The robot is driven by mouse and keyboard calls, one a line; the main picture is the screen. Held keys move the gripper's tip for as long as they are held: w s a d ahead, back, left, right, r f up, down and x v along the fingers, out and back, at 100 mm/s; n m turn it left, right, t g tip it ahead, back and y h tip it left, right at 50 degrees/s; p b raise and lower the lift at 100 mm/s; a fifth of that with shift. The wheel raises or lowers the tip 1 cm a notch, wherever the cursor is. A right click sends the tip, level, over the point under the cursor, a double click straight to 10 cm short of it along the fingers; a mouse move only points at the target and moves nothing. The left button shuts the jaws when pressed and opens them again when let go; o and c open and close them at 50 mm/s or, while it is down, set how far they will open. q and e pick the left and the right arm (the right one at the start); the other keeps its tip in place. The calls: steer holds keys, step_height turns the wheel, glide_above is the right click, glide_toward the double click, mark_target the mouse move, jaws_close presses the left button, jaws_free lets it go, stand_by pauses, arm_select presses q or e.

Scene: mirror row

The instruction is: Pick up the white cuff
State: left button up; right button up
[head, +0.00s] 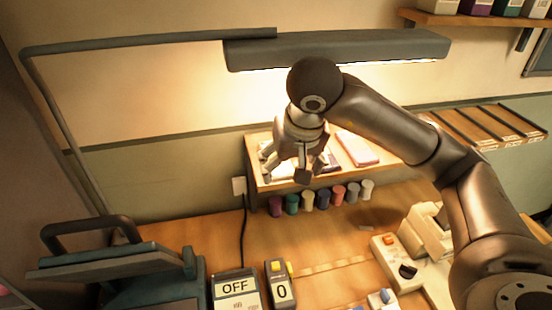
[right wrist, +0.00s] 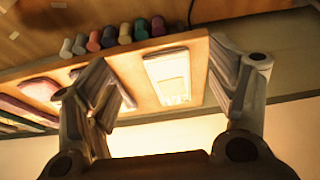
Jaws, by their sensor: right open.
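A flat white piece, which I take to be the white cuff (right wrist: 168,74), lies on a wooden shelf (right wrist: 205,57) in the right wrist view. In the head view the cuff (head: 282,172) is mostly hidden behind my right gripper (head: 289,168), which points down over the left part of the shelf (head: 257,177). The right gripper is open and holds nothing. I cannot tell its exact height above the cuff. My left gripper is not in view.
A pink-and-white piece (head: 357,148) lies to the right on the shelf. Several coloured cylinders (head: 309,201) line its front. A lamp bar (head: 335,50) hangs above. Devices with an OFF sign (head: 236,287) and a 0 sign (head: 281,291) stand on the bench in front.

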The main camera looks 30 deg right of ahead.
mark_target(283, 177)
steer(key=w+f+p, duration=0.2)
steer(key=f, duration=0.1)
steer(key=shift+w+f, duration=0.2)
steer(key=shift+w, duration=0.05)
steer(key=shift+w+d+f, duration=0.1)
steer(key=shift+f, duration=0.3)
steer(key=c, duration=1.2)
steer(key=shift+r, duration=0.1)
